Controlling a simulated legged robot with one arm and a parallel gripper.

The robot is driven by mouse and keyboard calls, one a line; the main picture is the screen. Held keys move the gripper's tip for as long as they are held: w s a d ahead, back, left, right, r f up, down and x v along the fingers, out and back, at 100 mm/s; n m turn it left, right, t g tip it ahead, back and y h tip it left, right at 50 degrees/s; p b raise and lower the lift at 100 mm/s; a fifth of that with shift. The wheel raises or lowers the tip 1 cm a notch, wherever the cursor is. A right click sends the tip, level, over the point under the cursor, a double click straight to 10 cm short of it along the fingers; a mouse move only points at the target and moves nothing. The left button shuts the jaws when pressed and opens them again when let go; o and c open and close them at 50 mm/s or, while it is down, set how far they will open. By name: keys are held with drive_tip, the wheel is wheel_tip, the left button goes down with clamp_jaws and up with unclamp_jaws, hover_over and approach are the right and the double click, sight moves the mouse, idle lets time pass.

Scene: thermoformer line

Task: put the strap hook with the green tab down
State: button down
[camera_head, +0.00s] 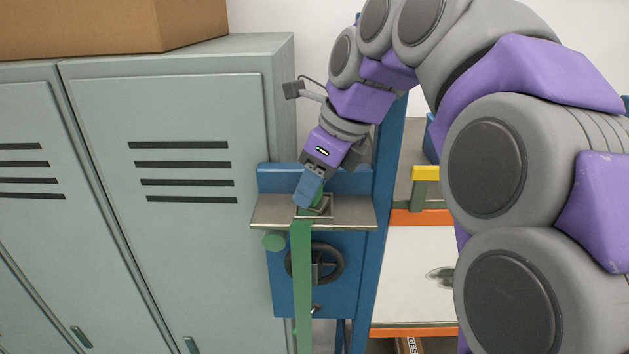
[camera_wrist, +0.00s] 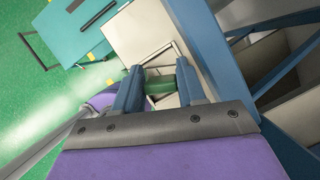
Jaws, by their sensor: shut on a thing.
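My gripper (camera_head: 304,202) points down over a metal ledge (camera_head: 350,213) on a blue machine stand. Its blue fingers are shut on a green piece (camera_wrist: 160,85) of the strap hook, seen between them in the wrist view. In the head view a bit of green (camera_head: 319,199) shows beside the fingers, by a small metal frame (camera_head: 326,208) at the ledge. A green strap (camera_head: 302,270) hangs straight down from there, in front of the ledge. I cannot tell whether the hook touches the ledge; the fingers hide part of it.
A black handwheel (camera_head: 328,264) and a green knob (camera_head: 273,241) sit below the ledge. Grey lockers (camera_head: 170,110) stand close on the left, with a cardboard box (camera_head: 110,25) on top. A blue post (camera_head: 388,160) rises at the right, before a white panel (camera_head: 410,270) with orange edges.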

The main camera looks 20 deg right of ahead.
drive_tip(key=shift+w+a+f, duration=0.1)
drive_tip(key=shift+a+f, duration=0.1)
drive_tip(key=shift+a, duration=0.1)
drive_tip(key=shift+d, duration=0.15)
drive_tip(key=c, duration=1.1)
unclamp_jaws()
drive_tip(key=shift+d+f, duration=0.1)
drive_tip(key=shift+d, duration=0.05)
drive_tip(key=shift+o, duration=0.4)
drive_tip(key=shift+d, duration=0.3)
